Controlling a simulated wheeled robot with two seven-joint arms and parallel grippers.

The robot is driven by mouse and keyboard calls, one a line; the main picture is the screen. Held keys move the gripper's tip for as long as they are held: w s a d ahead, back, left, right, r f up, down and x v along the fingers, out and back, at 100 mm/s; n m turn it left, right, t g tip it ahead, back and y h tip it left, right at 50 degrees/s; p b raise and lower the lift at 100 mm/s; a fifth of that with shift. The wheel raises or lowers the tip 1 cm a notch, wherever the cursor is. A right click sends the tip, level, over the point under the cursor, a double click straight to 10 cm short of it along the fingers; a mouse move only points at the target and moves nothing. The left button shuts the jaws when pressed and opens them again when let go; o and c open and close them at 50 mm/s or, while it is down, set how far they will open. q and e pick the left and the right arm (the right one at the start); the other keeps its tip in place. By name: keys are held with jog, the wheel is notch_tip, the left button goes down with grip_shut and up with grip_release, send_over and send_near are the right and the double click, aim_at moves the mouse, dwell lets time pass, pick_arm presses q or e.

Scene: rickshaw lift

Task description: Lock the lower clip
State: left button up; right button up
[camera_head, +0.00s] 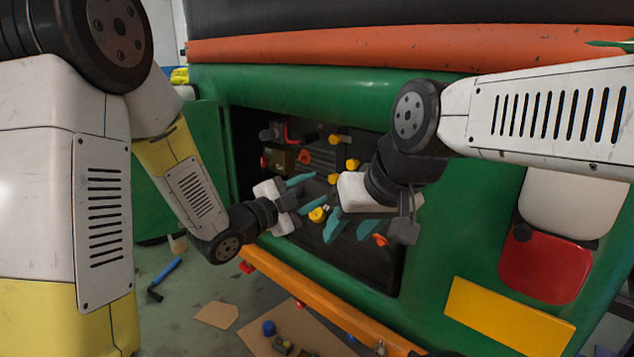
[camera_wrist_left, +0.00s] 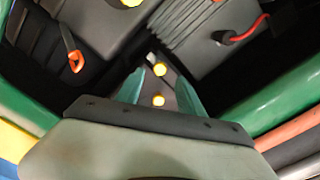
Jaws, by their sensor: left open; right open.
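Inside the dark open compartment of the green vehicle are several yellow knob-like parts, one upper (camera_head: 334,139) and one lower (camera_head: 317,214). An orange clip-like part (camera_head: 380,240) sits at the lower right of the compartment, and another (camera_head: 304,156) at the upper left. I cannot tell for sure which is the lower clip. My left gripper (camera_head: 307,194) is open inside the opening, its teal fingers near the lower yellow part. In the left wrist view, two yellow parts (camera_wrist_left: 160,69) show between its fingers (camera_wrist_left: 160,88). My right gripper (camera_head: 350,229) is open and empty, just right of the left one.
The green body frames the opening (camera_head: 215,83), with a green door (camera_head: 160,190) swung out left. An orange bar (camera_head: 320,305) runs below. A red-orange cable (camera_wrist_left: 246,30) shows in the left wrist view. A blue-handled hammer (camera_head: 166,275) and cardboard (camera_head: 217,315) lie on the floor.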

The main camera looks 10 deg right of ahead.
aim_at(331, 180)
pick_arm(q)
jog(key=x, duration=0.6)
jog(key=shift+w+d, duration=0.1)
jog(key=shift+d, duration=0.1)
jog(key=shift+c, duration=0.3)
grip_shut()
